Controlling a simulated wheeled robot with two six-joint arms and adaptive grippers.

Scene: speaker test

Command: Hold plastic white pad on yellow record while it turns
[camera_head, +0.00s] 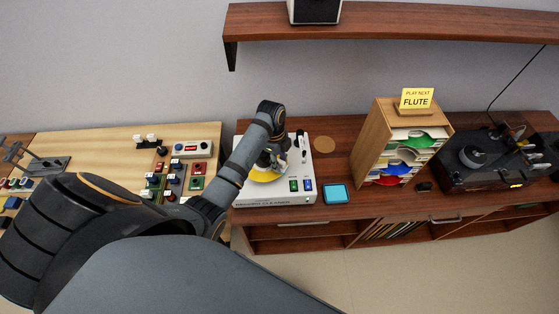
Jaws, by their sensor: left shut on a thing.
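The yellow record (266,176) lies on the white record cleaner (302,157) on the brown cabinet, largely covered by my left gripper and wrist. My left gripper (268,164) reaches down over the record and is shut on the white pad, which is small here and mostly hidden by the fingers. I cannot tell whether the pad touches the record, or whether the record is turning. My right gripper is not in view.
A blue square (335,193) lies right of the cleaner. A wooden rack of record sleeves (371,140) bears a yellow "FLUTE" sign (415,98). A black turntable (486,172) stands far right. A light wooden bench (110,140) with controls is at left. A shelf (400,23) hangs above.

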